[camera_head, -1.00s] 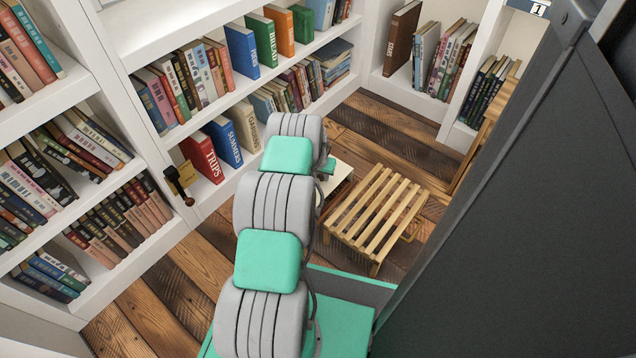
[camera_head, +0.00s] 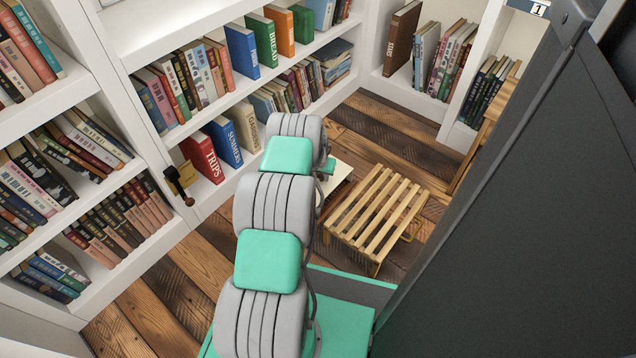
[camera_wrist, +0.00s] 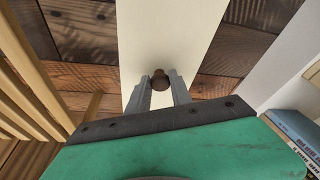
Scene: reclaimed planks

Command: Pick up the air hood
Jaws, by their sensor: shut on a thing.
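The air hood (camera_wrist: 159,77) shows in the wrist view as a small, dark brown, rounded piece. My gripper (camera_wrist: 160,80) has one finger on each side of it and is shut on it. Below them is a long cream surface (camera_wrist: 165,30); I cannot tell whether the air hood touches it. In the head view my arm hides the gripper and the air hood. Part of the cream surface (camera_head: 340,175) shows there just right of my arm.
A slatted wooden stool (camera_head: 378,212) stands right of the cream surface, on a plank floor (camera_head: 175,300). White bookshelves (camera_head: 110,60) full of books line the left and back. A dark holder (camera_head: 180,183) sits at a shelf edge on the left.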

